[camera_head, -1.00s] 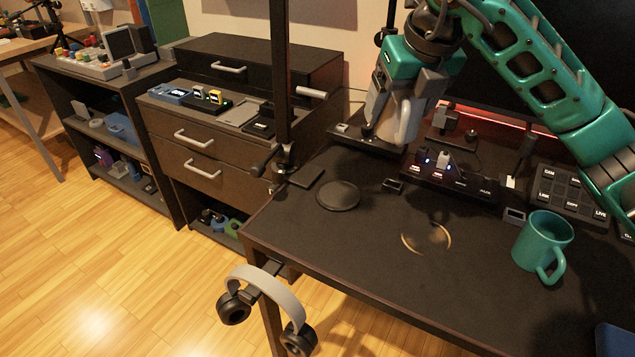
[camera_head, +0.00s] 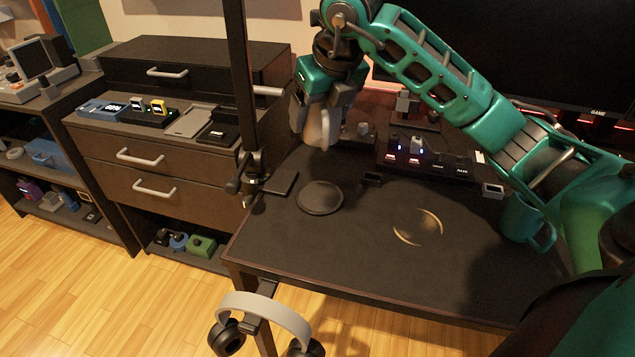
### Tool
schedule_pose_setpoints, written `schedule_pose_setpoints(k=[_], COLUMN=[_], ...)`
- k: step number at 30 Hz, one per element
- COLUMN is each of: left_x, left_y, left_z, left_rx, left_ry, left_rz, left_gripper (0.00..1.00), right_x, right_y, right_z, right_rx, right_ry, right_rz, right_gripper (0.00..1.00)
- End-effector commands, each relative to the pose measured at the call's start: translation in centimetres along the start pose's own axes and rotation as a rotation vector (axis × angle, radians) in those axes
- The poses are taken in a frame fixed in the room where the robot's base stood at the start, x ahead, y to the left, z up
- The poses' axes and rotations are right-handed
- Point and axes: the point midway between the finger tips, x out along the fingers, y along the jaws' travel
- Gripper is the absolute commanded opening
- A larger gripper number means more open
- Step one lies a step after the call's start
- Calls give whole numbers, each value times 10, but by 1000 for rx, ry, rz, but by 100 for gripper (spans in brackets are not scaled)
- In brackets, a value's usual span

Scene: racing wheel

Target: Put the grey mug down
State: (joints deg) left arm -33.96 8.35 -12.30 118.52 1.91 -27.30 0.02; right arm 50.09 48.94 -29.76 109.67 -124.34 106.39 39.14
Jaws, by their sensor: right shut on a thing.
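My right gripper (camera_head: 322,104) is shut on the grey mug (camera_head: 318,132). It holds the mug from above, over the back left part of the black desk (camera_head: 360,255). The gripper and wrist hide the mug's upper part. A dark round coaster (camera_head: 320,198) lies flat and bare on the desk, below the mug in the picture. The mug looks clear of the coaster, but its exact height is hard to tell. My left gripper is not in view.
A green mug (camera_head: 524,222) stands at the right, partly behind my right arm. A ring mark (camera_head: 418,228) is on the desk. A lit control box (camera_head: 428,162) stands at the back. A dark post (camera_head: 240,90) rises at the left; headphones (camera_head: 262,312) hang at the front edge.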

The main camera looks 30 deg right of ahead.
Motion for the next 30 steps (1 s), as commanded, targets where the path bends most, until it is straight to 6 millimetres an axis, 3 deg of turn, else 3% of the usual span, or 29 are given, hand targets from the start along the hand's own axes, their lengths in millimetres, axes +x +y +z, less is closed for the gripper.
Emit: schedule_pose_setpoints(k=[3, 9, 17, 25, 30], left_x=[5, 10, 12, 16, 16], left_y=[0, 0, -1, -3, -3], left_z=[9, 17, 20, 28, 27], left_rx=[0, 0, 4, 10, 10], left_ry=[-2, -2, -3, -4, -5], left_rz=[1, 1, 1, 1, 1], left_gripper=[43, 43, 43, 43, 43], right_x=[34, 76, 95, 130, 131], right_y=[0, 0, 0, 0, 0], right_z=[-15, -32, -39, -53, -53], right_rx=[1, 2, 1, 1, 1], right_ry=[2, 0, -3, -1, -5], right_rz=[0, 1, 1, 1, 1], right_gripper=[37, 37, 37, 37, 37])
